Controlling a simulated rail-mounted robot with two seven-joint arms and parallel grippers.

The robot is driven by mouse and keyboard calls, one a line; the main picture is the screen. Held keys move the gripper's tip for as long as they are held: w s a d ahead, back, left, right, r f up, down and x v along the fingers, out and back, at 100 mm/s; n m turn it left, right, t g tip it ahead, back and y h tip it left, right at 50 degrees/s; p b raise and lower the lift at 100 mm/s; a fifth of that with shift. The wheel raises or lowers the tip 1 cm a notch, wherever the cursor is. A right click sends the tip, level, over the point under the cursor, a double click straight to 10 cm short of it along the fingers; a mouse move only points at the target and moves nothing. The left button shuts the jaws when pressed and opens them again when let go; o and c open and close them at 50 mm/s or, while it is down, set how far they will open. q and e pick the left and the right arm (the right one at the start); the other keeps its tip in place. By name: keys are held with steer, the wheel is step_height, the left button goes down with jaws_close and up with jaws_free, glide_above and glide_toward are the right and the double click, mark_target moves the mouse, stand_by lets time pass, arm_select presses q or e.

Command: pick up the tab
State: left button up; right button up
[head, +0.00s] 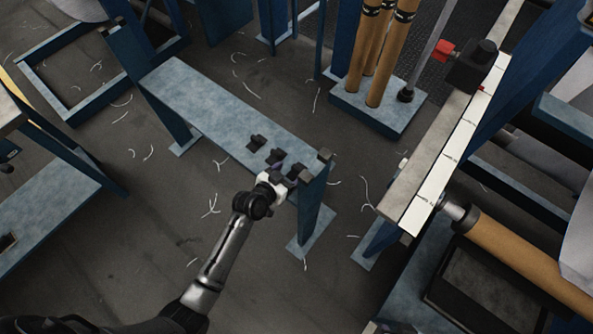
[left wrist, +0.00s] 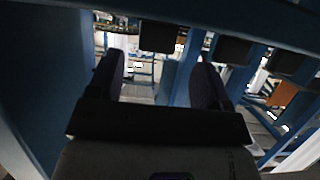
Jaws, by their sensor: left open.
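Several small dark tabs stick out along the near right edge of a blue-grey bench in the head view. One tab (head: 257,141) lies farthest left, and another tab (head: 274,156) is closer to my left gripper (head: 284,176). The gripper is at the bench's right end and hides part of the row there. In the left wrist view my left gripper (left wrist: 158,64) has its two dark fingers spread apart. A dark block, likely a tab (left wrist: 160,37), shows beyond and between the fingertips; I cannot tell whether they touch it. My right gripper is not in view.
The bench (head: 190,90) has a bare top and a blue leg (head: 312,205) close beside my gripper. A stand with brown rolls (head: 382,60) is behind. A pale beam with a scale (head: 432,170) stands right. White thread scraps lie on the floor.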

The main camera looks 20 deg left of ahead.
mark_target(295, 169)
arm_select(q)
steer(key=b+x, duration=0.2)
steer(key=x, duration=0.2)
steer(key=shift+w+d+b, duration=0.15)
steer(key=shift+d+b, duration=0.15)
steer(key=shift+w, duration=0.3)
steer(key=shift+s, duration=0.1)
steer(key=shift+c, duration=0.3)
steer(key=c, duration=0.8)
steer(key=shift+c, duration=0.6)
